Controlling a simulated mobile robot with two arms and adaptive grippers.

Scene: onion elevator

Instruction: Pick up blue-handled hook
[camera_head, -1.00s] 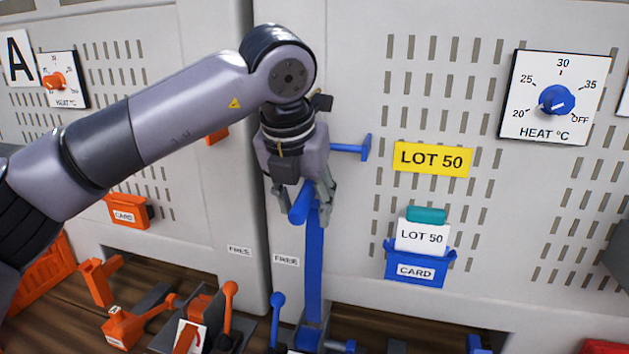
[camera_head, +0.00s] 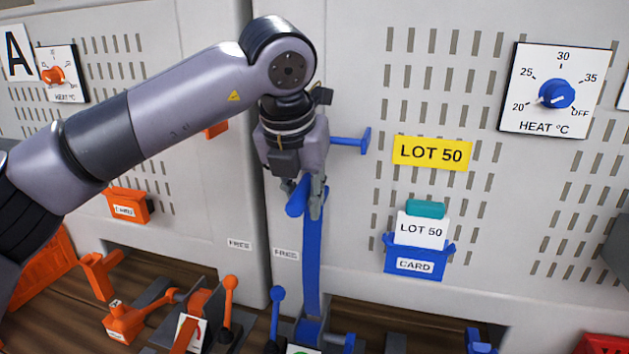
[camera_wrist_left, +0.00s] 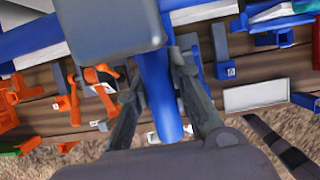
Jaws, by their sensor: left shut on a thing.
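My left gripper (camera_head: 305,195) is in front of the pale cabinet, pointing down. Its fingers are shut on a blue handle (camera_head: 296,200) at the top of a long upright blue bar (camera_head: 313,265). In the left wrist view my left gripper (camera_wrist_left: 165,108) has its fingers on either side of the blue handle (camera_wrist_left: 160,95). The bar's foot is at a blue base (camera_head: 312,330) low in the picture. I see no clear hook shape on this blue piece. My right gripper is not in view.
A blue T-shaped peg (camera_head: 350,143) sticks out of the cabinet right of my gripper. A blue card holder (camera_head: 418,264) is further right. A blue lever (camera_head: 277,310) and several orange fixtures (camera_head: 125,320) stand low at the left. The vented panel (camera_head: 480,200) is flat and open in front.

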